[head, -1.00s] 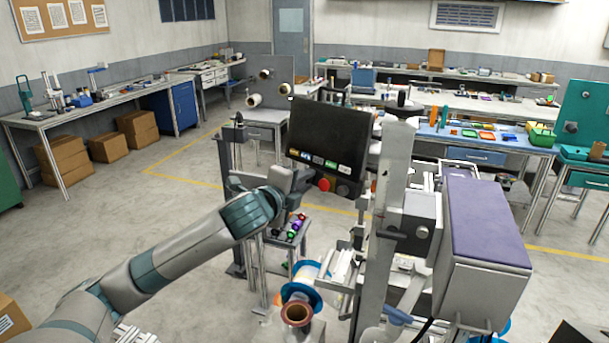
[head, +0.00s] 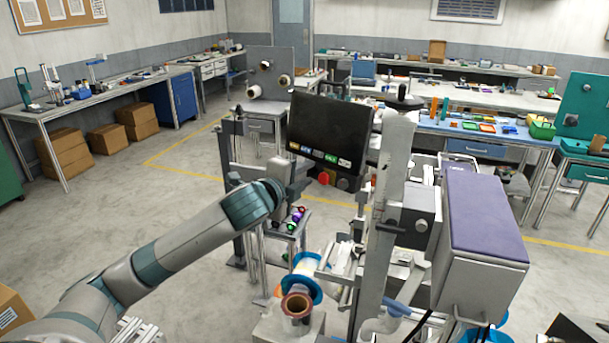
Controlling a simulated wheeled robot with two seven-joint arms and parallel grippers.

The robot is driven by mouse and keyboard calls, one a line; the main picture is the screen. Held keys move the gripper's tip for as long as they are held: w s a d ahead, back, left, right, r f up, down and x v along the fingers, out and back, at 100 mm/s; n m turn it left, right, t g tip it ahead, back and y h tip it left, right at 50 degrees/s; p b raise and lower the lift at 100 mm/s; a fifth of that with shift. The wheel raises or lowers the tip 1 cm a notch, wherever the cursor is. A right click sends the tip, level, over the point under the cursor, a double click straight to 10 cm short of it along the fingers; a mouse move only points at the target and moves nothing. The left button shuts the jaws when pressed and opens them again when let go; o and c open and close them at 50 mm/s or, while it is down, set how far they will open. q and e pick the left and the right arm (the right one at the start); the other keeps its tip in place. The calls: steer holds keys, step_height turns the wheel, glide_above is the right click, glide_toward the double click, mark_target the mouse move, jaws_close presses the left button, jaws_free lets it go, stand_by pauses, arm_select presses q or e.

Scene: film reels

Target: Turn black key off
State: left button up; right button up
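The control panel has a dark screen (head: 329,130) with a row of coloured buttons along its lower edge. Below the screen are a red round button (head: 324,178) and, to its right, a small dark knob (head: 343,184) that looks like the black key; its turn position is too small to tell. My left gripper (head: 304,170) is at the panel's lower left corner, left of the red button and apart from the black key. Its fingers are small and dark against the background, so their opening is unclear. My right gripper is not in view.
A grey upright post (head: 392,215) stands right of the panel, with a purple-topped box (head: 484,219) beyond it. Blue-flanged reels (head: 303,287) sit below. A small rack with coloured items (head: 292,222) stands under my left wrist. Open floor lies to the left.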

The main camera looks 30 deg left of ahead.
arm_select(q)
steer(key=shift+b+v, duration=0.6)
steer(key=shift+v, duration=0.25)
steer(key=b+v, duration=0.2)
steer(key=v, duration=0.4)
steer(key=shift+w, duration=0.1)
